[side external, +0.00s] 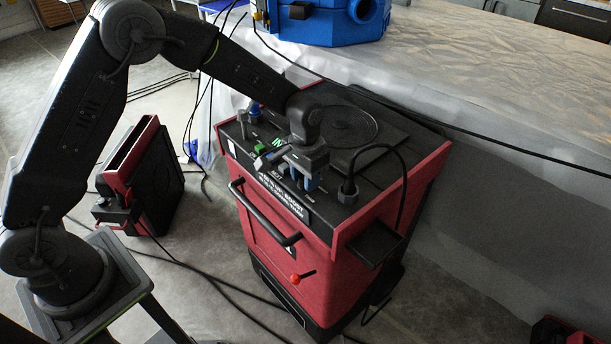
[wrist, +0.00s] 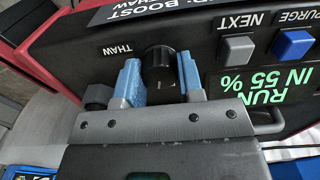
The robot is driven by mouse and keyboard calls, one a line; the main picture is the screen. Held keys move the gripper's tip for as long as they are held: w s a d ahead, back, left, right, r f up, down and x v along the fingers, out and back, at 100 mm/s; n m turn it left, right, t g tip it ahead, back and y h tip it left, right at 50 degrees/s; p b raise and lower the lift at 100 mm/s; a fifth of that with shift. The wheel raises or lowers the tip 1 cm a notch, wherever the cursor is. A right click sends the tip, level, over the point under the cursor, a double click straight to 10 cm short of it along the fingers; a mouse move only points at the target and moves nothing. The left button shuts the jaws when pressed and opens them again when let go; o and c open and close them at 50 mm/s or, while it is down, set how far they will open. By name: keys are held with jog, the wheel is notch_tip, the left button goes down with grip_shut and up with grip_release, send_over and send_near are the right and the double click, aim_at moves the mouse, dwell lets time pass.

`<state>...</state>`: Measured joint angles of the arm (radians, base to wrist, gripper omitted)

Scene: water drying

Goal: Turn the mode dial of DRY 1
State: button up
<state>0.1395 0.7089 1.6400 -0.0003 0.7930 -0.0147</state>
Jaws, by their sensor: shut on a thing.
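The mode dial is a round black knob (wrist: 158,68) on the dark top panel of the red and black machine (side external: 335,235). In the wrist view it sits between the two blue fingers of my gripper (wrist: 159,78), which is shut on it from both sides. A label reading THAW (wrist: 117,50) lies left of the dial, upside down. In the side view my gripper (side external: 306,182) reaches down to the panel and hides the dial. A display (wrist: 262,90) in the wrist view shows green upside-down text, RUN IN 55 %.
A grey button (wrist: 236,47) labelled NEXT and a blue button (wrist: 293,43) labelled PURGE stand right of the dial. A dark block (wrist: 97,96) is close to the left finger. A black plug with cable (side external: 348,190) stands right of my gripper in the side view.

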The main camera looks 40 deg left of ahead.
jog(key=shift+n, duration=0.8)
jog(key=o, duration=0.9)
notch_tip(320, 180, up, 14)
jog(key=shift+f, duration=0.1)
